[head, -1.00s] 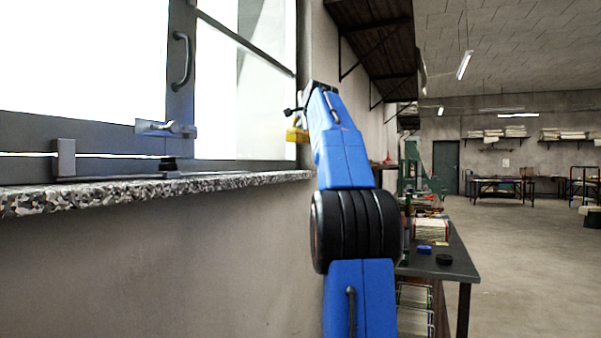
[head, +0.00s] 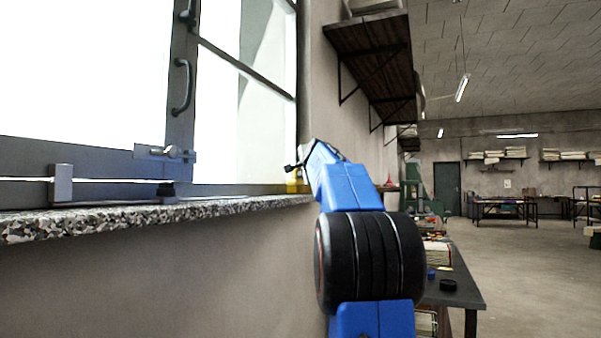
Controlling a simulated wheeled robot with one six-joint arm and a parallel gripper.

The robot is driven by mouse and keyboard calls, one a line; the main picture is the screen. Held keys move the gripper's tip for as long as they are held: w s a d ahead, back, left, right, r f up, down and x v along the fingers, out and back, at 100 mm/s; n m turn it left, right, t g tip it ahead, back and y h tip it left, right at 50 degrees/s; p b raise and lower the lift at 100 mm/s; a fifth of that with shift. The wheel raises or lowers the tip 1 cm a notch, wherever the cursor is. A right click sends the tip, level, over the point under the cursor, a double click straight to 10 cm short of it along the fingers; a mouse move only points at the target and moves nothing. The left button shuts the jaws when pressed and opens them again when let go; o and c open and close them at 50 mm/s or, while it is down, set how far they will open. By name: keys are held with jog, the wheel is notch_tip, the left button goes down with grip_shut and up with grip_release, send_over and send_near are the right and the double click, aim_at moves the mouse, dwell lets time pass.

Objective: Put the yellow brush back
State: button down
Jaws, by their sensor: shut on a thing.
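The yellow brush (head: 294,187) is at the far right end of the speckled stone window sill (head: 110,217). My gripper (head: 294,175) is shut on it at the end of my blue arm. Only a small yellow part of the brush shows; the rest is hidden behind the arm and gripper. The brush is at or just above the sill's surface; I cannot tell whether it touches.
A grey window frame with a latch (head: 168,152) and handle stands behind the sill. A dark wall shelf (head: 368,50) hangs above, and a dark table (head: 462,287) with small items stands at right.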

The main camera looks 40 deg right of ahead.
jog(key=shift+f, duration=0.1)
jog(key=c, duration=1.8)
grip_release()
jog(key=shift+f, duration=0.1)
jog(key=shift+o, duration=0.2)
jog(key=v, duration=1.2)
